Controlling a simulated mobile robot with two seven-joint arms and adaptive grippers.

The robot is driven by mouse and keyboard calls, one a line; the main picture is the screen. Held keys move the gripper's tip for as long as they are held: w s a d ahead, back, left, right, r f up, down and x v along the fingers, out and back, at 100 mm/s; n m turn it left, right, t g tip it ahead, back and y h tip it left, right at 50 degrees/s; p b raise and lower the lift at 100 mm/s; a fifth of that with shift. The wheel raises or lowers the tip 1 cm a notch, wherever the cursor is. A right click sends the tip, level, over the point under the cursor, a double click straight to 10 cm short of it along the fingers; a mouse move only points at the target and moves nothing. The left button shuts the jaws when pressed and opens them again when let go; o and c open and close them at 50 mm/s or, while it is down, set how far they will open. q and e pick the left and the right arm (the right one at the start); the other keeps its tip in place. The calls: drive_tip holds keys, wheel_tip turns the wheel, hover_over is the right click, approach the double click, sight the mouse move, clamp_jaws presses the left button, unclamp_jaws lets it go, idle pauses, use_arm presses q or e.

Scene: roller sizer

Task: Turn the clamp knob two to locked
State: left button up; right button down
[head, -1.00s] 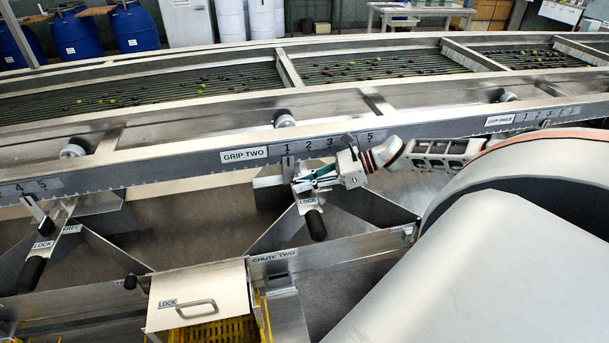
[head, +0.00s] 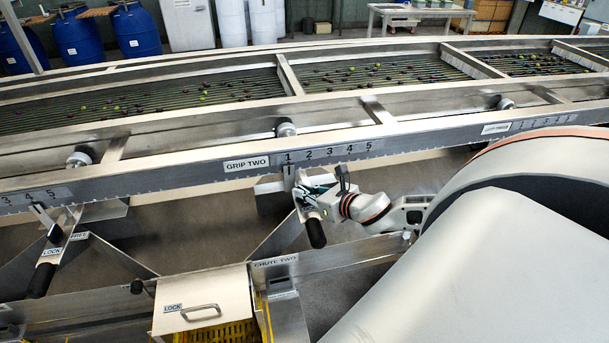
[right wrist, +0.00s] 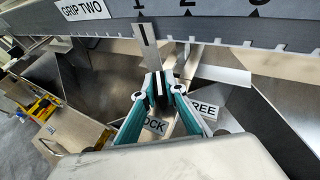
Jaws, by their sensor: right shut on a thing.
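Clamp knob two (right wrist: 157,84) is a small dark piece at the middle of the right wrist view, between my right fingertips. My right gripper (right wrist: 158,93) is shut on it, with teal fingers on both sides. In the head view the right gripper (head: 305,193) is below the GRIP TWO scale and mostly covers the knob. The LOCK label (right wrist: 153,125) is partly hidden behind the fingers, and the FREE label (right wrist: 203,112) shows to their right. Which label the knob points to is unclear. My left gripper is not in view.
The metal pointer (right wrist: 147,42) stands by mark 1 of the GRIP TWO scale (head: 328,152). A black-handled lever (head: 316,233) hangs just below my gripper. The chute two rail (head: 330,258) runs nearer, with a lidded cover (head: 200,298) at its left.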

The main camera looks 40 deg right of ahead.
drive_tip(key=m+g+h, duration=0.1)
drive_tip(key=m+h, duration=0.4)
drive_tip(key=shift+h, duration=0.3)
drive_tip(key=shift+m+g+h, duration=0.4)
drive_tip(key=shift+h, duration=0.3)
drive_tip(key=c, duration=2.1)
unclamp_jaws()
drive_tip(key=shift+c, duration=0.2)
drive_tip(key=shift+o, duration=0.3)
